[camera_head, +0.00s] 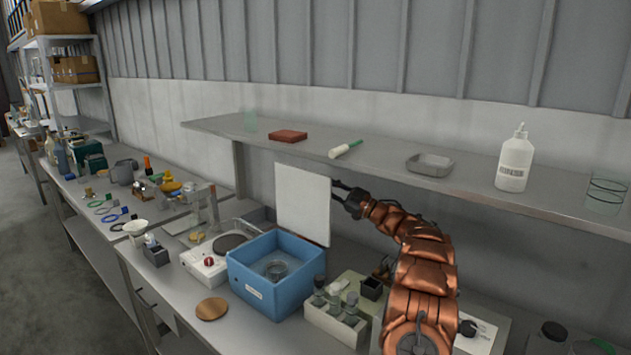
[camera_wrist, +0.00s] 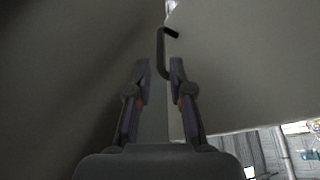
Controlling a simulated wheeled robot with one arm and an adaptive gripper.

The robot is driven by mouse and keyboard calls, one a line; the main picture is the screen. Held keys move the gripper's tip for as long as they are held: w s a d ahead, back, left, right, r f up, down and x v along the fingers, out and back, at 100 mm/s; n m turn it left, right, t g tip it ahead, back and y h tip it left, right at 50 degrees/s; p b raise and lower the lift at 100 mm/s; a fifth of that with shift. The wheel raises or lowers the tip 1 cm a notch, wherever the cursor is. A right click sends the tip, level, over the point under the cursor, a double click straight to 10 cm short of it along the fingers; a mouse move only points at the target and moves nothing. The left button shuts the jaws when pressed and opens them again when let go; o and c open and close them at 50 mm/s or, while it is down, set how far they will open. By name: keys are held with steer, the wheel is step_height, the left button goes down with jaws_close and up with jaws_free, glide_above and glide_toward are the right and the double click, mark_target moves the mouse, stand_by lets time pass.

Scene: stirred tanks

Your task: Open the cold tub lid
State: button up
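The cold tub is a blue box (camera_head: 258,296) on the bench, and its top is uncovered with a glass vessel (camera_head: 276,269) inside. Its lid, a pale flat panel (camera_head: 302,205), stands about upright behind the tub. My gripper (camera_head: 342,190) is at the lid's right edge, below the shelf. In the wrist view my gripper (camera_wrist: 160,66) has its fingers apart. A dark bent handle (camera_wrist: 162,50) shows between and beyond the fingertips, in front of the pale lid surface (camera_wrist: 235,70). Whether a finger touches the handle or lid I cannot tell.
A shelf (camera_head: 390,172) runs above the bench, close over my gripper. A hotplate (camera_head: 212,257) stands left of the tub, a bottle rack (camera_head: 336,318) right of it. A round wooden disc (camera_head: 212,308) lies at the front. My arm spans the bench's right side.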

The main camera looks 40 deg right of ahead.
steer(key=shift+v, duration=2.65)
steer(key=shift+f, duration=0.1)
